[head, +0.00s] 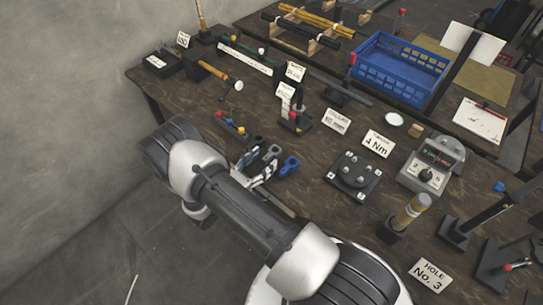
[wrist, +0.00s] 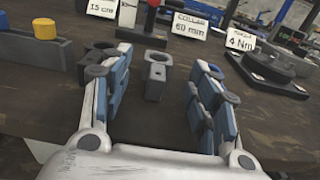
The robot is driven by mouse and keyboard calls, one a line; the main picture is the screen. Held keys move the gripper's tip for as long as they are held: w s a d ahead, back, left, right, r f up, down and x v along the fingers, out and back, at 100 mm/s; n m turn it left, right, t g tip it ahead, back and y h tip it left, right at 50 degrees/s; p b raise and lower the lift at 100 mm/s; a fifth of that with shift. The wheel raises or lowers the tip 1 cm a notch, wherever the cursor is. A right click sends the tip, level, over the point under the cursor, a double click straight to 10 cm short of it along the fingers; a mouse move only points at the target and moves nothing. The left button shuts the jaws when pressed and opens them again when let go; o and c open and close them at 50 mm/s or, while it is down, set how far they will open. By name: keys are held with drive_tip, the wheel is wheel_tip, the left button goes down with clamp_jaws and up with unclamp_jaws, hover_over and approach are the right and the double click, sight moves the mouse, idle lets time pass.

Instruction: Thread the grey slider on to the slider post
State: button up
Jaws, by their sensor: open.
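My gripper (wrist: 157,85) is open, with light fingers and blue pads. It also shows low over the bench in the head view (head: 267,164). The grey slider (wrist: 157,74), a small block with a ring-shaped hole, stands between the fingers in the wrist view. A gap shows on both sides of it. In the head view, the slider (head: 272,152) is partly hidden among the fingers. A dark upright stand with red on it (head: 297,117) rises behind, beside small white tags; it looks like the slider post. Its lower part shows in the wrist view (wrist: 150,22), its upper part cut off.
A block with a yellow knob (wrist: 45,28) stands left of the gripper. A dark round fixture (head: 353,176) is to the right, behind it a 4 Nm card (head: 377,143). A blue crate (head: 395,75) is at the back. Bare wood lies between slider and stand.

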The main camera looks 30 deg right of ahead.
sight(271, 153)
drive_tip(key=x, duration=0.2)
drive_tip(key=b+x, duration=0.1)
drive_tip(key=x, duration=0.1)
drive_tip(key=shift+a+f, duration=0.1)
drive_tip(key=shift+f, duration=0.1)
drive_tip(key=shift+w+d+r, duration=0.1)
drive_tip(key=shift+w+d, duration=0.15)
drive_tip(key=shift+d, duration=0.3)
drive_tip(key=shift+c, duration=0.4)
drive_tip(key=c, duration=0.9)
